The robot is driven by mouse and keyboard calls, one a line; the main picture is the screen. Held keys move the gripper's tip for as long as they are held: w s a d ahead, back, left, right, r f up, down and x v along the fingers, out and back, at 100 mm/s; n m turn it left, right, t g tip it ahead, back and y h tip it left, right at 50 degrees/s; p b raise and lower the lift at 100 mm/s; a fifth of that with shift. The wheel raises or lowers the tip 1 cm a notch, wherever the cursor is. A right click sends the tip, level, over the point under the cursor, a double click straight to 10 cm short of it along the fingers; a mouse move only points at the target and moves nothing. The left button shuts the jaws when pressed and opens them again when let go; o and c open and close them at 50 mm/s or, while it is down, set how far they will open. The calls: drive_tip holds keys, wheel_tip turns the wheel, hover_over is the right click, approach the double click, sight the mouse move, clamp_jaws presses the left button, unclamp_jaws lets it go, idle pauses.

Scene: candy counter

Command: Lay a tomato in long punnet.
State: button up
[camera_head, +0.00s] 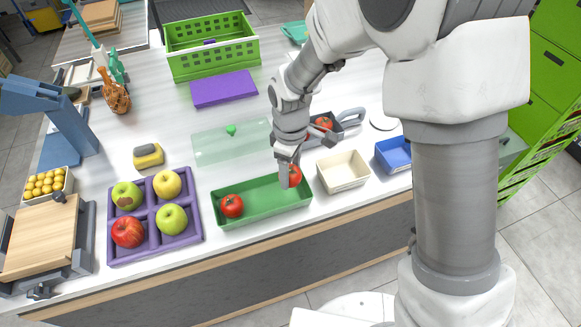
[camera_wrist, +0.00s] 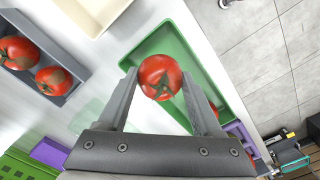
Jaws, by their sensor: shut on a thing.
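The long green punnet (camera_head: 262,207) lies near the counter's front edge; its green wall also shows in the wrist view (camera_wrist: 185,40). My gripper (camera_head: 291,180) is over the punnet's right end, shut on a red tomato (camera_head: 296,175). In the wrist view the held tomato (camera_wrist: 160,77) sits between the fingertips (camera_wrist: 158,82), stem side facing the camera. I cannot tell whether it touches the punnet floor. Another tomato (camera_head: 232,206) lies in the punnet's left end.
A cream tray (camera_head: 343,178) stands just right of the punnet, with a blue tray (camera_head: 393,155) beyond. A purple tray (camera_head: 110,232) of apples is on the left. A translucent green board (camera_head: 215,150) lies behind. A green crate (camera_head: 212,65) stands at the back.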

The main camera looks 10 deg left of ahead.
drive_tip(key=shift+f+b, duration=1.45)
drive_tip(key=shift+f, duration=0.8)
drive_tip(key=shift+f+b, duration=0.5)
drive_tip(key=shift+f, duration=0.1)
drive_tip(key=o, duration=0.7)
drive_tip(key=shift+r, duration=0.1)
drive_tip(key=shift+r+p, duration=2.25)
drive_tip(key=shift+r, duration=0.75)
